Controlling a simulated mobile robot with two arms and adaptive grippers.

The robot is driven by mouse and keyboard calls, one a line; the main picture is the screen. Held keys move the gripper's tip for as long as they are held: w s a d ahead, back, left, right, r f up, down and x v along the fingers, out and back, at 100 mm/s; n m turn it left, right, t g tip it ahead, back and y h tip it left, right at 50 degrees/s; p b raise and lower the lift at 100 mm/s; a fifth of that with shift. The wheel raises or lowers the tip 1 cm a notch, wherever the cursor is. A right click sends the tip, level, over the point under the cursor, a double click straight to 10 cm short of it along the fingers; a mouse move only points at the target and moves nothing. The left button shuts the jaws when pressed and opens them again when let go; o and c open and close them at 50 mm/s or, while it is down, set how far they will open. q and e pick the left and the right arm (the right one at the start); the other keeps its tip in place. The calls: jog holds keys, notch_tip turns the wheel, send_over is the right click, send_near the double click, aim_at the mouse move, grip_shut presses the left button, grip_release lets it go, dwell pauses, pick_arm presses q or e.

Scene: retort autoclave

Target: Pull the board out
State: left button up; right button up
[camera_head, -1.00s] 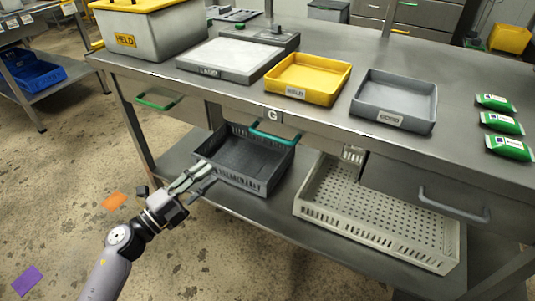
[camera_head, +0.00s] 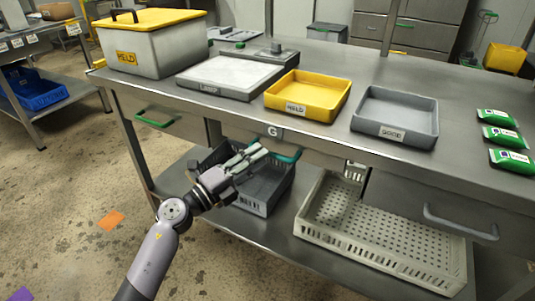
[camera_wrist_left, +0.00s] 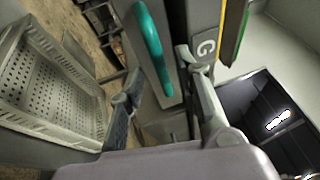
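The board's teal handle (camera_head: 289,153) shows below the table's front edge, under the "G" label (camera_head: 274,132). The board itself is mostly hidden under the table top. In the left wrist view the teal handle (camera_wrist_left: 150,48) is upright in the picture, near the "G" label (camera_wrist_left: 205,48). My left gripper (camera_head: 258,152) is just left of the handle in the head view. In the left wrist view its two fingers (camera_wrist_left: 158,82) are spread with nothing between them, and the handle is beyond the tips. Contact is not visible. My right gripper is not in view.
Below are a black crate (camera_head: 262,208) and a pale perforated crate (camera_head: 385,262). Another green handle (camera_head: 154,121) is to the left, and a grey drawer handle (camera_head: 460,222) to the right. Yellow (camera_head: 310,111) and grey (camera_head: 393,133) trays stand on the table.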

pick_arm(q)
jog(key=shift+x, duration=1.85)
jog(key=shift+c, duration=0.5)
jog(key=shift+f, duration=0.1)
grip_shut()
